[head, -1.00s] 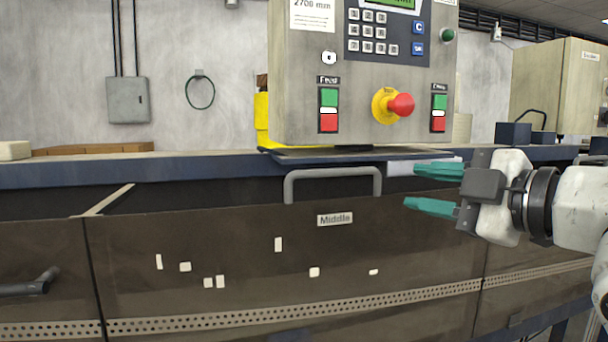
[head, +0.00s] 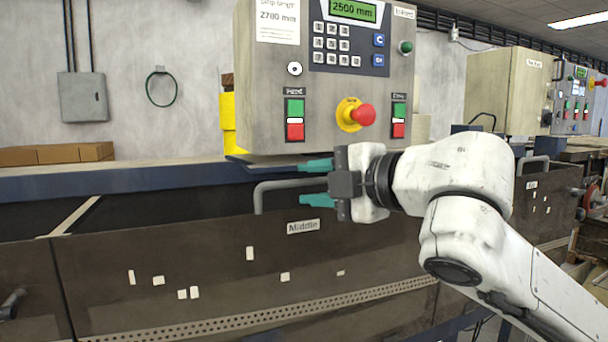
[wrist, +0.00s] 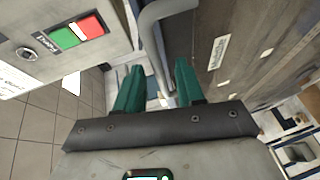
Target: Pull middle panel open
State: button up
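The brown middle panel (head: 215,265) carries a "Middle" label and fills the lower front in the head view. Its grey bar handle (head: 270,189) stands at the top edge; the right part is hidden behind my gripper. My gripper (head: 317,183) comes from the right with its green fingers apart, one above and one below the handle bar. In the wrist view, the curved handle (wrist: 150,32) runs down between the open fingers (wrist: 158,82). I cannot tell whether the fingers touch it.
A control box (head: 330,85) with buttons and a red knob stands just above the handle, close to my gripper. A dark left panel (head: 30,290) with its own handle adjoins. A similar machine (head: 510,90) stands at the right.

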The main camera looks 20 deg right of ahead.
jog(key=shift+x, duration=1.25)
jog(key=shift+c, duration=0.3)
grip_shut()
